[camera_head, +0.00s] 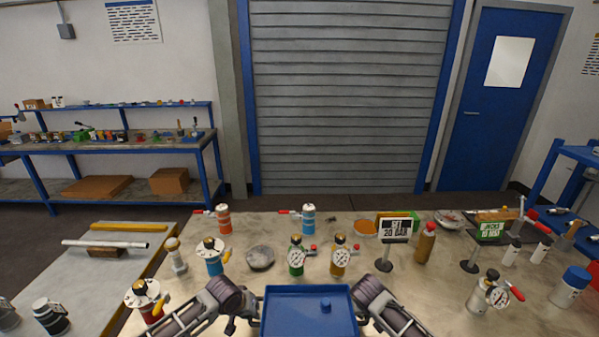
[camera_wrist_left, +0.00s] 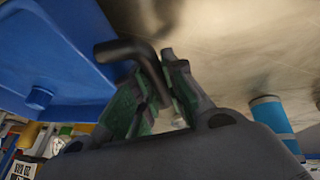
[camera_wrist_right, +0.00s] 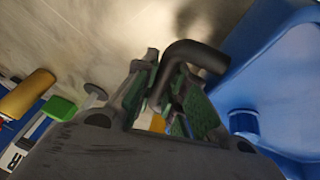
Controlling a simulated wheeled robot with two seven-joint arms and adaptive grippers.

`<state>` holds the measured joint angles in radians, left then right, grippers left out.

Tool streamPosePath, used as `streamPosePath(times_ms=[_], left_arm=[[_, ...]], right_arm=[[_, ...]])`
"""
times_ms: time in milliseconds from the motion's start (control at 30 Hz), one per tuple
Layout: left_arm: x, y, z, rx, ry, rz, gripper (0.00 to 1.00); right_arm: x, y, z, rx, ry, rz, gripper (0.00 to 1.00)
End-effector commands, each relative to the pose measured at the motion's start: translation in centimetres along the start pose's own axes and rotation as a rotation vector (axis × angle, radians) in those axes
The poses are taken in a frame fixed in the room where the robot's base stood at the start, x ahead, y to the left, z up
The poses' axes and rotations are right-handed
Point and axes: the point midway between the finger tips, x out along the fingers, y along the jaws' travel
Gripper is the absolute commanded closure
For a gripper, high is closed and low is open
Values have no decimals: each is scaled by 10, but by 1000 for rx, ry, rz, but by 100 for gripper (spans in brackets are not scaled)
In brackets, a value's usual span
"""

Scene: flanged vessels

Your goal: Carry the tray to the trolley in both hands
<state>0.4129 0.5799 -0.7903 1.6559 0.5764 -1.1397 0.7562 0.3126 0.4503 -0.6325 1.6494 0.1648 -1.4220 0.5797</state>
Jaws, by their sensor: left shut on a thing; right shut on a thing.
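The blue tray (camera_head: 285,302) is at the bottom centre of the head view, in front of my body. A small blue cylindrical part (camera_head: 325,305) sits on it and also shows in the left wrist view (camera_wrist_left: 40,97). My left gripper (camera_wrist_left: 155,85) is shut on the tray's black left handle (camera_wrist_left: 128,50). My right gripper (camera_wrist_right: 168,88) is shut on the black right handle (camera_wrist_right: 195,55). The tray looks about level; I cannot tell whether it touches the table. I cannot clearly identify the trolley.
The table (camera_head: 440,300) holds several gauged vessels, including a green one (camera_head: 296,256) and a yellow one (camera_head: 340,258) just behind the tray. Sign stands (camera_head: 395,232) are to the right. A lower grey bench (camera_head: 95,272) is at left. A blue shelf unit (camera_head: 580,152) is at far right.

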Motion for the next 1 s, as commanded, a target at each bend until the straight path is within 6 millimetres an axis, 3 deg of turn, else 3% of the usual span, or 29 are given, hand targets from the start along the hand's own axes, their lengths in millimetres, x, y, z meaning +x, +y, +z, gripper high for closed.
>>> streamPosePath(times_ms=[600,1000], left_arm=[[4,-1,2,0,1,1,100],[-11,2,2,0,1,1,100]], right_arm=[[4,-1,2,0,1,-1,100],[-12,1,2,0,1,-1,100]])
